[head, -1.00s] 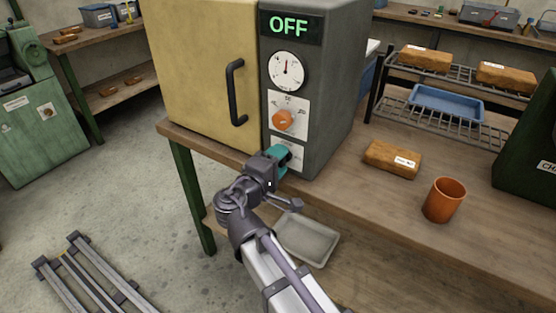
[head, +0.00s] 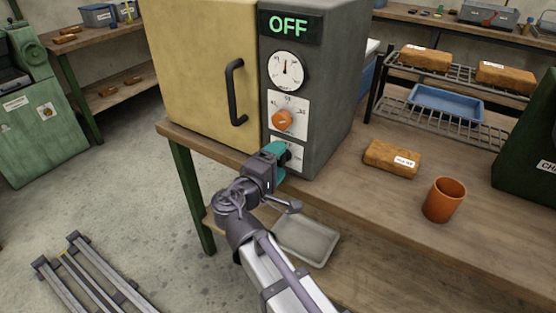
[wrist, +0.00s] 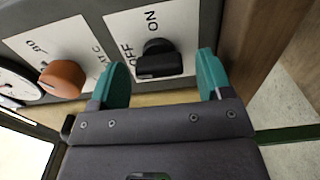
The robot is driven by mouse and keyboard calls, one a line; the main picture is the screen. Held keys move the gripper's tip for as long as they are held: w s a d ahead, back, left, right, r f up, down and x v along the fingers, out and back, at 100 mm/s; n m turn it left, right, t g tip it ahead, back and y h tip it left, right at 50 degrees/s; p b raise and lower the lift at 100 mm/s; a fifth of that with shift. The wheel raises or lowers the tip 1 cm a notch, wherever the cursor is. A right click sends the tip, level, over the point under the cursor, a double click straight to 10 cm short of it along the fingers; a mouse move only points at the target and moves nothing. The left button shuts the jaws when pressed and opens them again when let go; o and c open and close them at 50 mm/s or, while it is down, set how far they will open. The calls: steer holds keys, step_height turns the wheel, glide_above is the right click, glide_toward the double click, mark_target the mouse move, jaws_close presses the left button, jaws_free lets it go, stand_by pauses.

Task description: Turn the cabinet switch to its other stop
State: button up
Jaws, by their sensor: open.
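The cabinet switch (wrist: 160,58) is a black knob on a white plate marked OFF and ON, seen in the wrist view. In the head view my gripper mostly hides it, and the plate (head: 297,153) shows only in part. My gripper (wrist: 162,82) is open, its two teal fingers on either side of the switch with gaps between. In the head view my gripper (head: 277,158) is at the lower front of the cabinet's grey control panel. The cabinet (head: 210,70) has a yellow door, and its display (head: 289,26) reads OFF.
An orange dial (head: 283,120) sits above the switch; in the wrist view it is left of my gripper. The black door handle (head: 235,92) juts out left. A brown block (head: 392,159) and an orange cup (head: 444,200) stand on the bench at right.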

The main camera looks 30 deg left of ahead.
steer(key=s, duration=1)
steer(key=shift+s+d, duration=0.15)
